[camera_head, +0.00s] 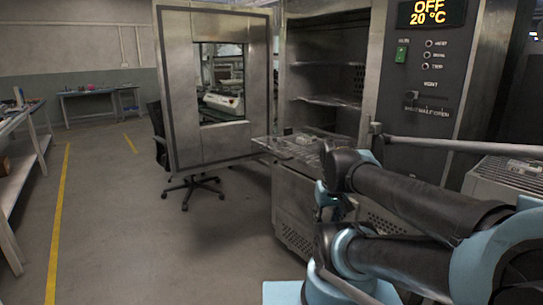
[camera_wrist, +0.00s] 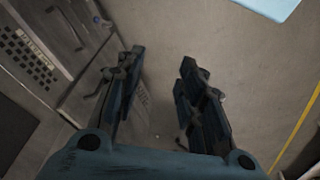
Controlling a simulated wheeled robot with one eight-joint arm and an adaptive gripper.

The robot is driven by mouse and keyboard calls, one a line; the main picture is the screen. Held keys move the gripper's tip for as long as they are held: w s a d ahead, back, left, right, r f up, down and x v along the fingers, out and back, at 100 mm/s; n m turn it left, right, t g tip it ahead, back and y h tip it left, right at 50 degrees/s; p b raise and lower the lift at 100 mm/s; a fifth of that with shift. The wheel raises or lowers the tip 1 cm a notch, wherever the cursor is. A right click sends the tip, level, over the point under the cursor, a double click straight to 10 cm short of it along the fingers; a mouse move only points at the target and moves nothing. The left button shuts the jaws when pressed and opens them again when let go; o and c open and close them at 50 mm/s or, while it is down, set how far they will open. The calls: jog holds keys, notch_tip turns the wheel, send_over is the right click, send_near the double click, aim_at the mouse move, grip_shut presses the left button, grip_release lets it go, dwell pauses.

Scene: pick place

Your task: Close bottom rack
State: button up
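The bottom rack (camera_head: 283,150) is slid out of the oven (camera_head: 375,60) and juts past its front opening in the head view. A small pale item seems to lie on it, but it is too small to name. My arm hides the right part of the rack. My gripper (camera_wrist: 162,60) is open and empty in the wrist view, with a clear gap between its two dark fingers. It points down over the floor beside the metal cabinet front (camera_wrist: 60,60). The rack is not recognizable in the wrist view, and the fingers are not clearly visible in the head view.
The oven door (camera_head: 175,85) stands wide open at left, with a black chair (camera_head: 190,185) behind it. An upper shelf (camera_head: 328,100) sits inside the oven. A long bar (camera_head: 460,146) juts out at right. The floor (camera_head: 140,230) at left is clear.

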jog(key=w+r+n, duration=0.2)
jog(key=w+a+r+n+h, duration=0.1)
jog(key=w+r+n, duration=0.1)
jog(key=w+r, duration=0.1)
jog(key=w+r+n, duration=0.2)
jog(key=n, duration=0.1)
jog(key=shift+w+a+r+h, duration=0.25)
jog(key=shift+w+a+h, duration=0.05)
jog(key=shift+w+h, duration=0.1)
grip_shut()
jog(key=w+a+r+n+h, duration=0.3)
jog(key=w+a+r+n, duration=0.6)
jog(key=w+a+n, duration=0.4)
jog(key=w+a+r+n+t+h, duration=0.15)
jog(key=w+a+n, duration=0.35)
jog(key=a, duration=0.6)
jog(key=w+d+f, duration=0.7)
jog(key=d+f, duration=0.1)
jog(key=shift+m+t, duration=0.3)
jog(key=shift+t, duration=0.15)
